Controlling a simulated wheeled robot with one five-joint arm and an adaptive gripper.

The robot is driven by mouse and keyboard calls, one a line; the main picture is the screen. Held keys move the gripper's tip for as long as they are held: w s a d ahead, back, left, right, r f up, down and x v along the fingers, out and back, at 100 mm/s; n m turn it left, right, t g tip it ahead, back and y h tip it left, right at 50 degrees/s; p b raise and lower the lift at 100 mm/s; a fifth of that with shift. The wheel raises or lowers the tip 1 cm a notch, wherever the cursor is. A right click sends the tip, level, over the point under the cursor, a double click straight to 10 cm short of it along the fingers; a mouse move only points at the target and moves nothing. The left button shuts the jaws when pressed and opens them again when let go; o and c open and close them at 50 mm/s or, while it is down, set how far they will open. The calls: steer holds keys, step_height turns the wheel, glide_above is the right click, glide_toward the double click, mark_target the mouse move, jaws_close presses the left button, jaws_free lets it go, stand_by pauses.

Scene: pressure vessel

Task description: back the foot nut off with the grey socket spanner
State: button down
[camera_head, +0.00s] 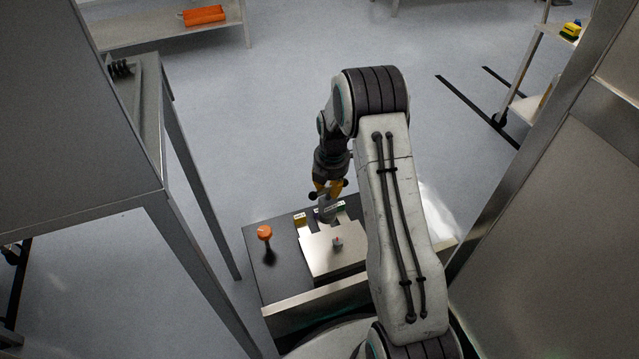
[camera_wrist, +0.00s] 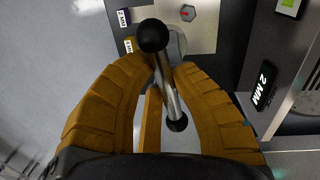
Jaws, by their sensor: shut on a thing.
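My gripper (camera_wrist: 160,90) has orange-yellow fingers shut on the grey socket spanner (camera_wrist: 166,85), whose crossbar with black ball ends runs between them. In the head view my gripper (camera_head: 327,190) is above the back part of the metal plate on the dark bench, with the grey spanner (camera_head: 326,208) below it. Whether the spanner's lower end touches anything is hidden. A small grey piece with a red mark (camera_head: 337,241) stands on the plate in front of the spanner; it also shows in the wrist view (camera_wrist: 187,13). I cannot tell whether it is the foot nut.
An orange-topped tool (camera_head: 264,233) stands at the left of the dark bench top (camera_head: 262,268). Small labels lie near the plate's back edge. A grey metal table (camera_head: 165,185) is at the left and a metal cabinet (camera_head: 560,220) at the right. Floor behind the bench is clear.

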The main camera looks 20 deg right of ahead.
steer(key=shift+n, duration=0.7)
steer(key=shift+s+d+f+b, duration=0.55)
steer(key=shift+s+f, duration=0.3)
steer(key=shift+s+d+f+b, duration=0.5)
steer(key=shift+s+f+b, duration=0.05)
steer(key=shift+s+f, duration=0.25)
step_height(320, 180, down, 8)
steer(key=b, duration=0.5)
steer(key=shift+n, duration=0.7)
stand_by(0.3)
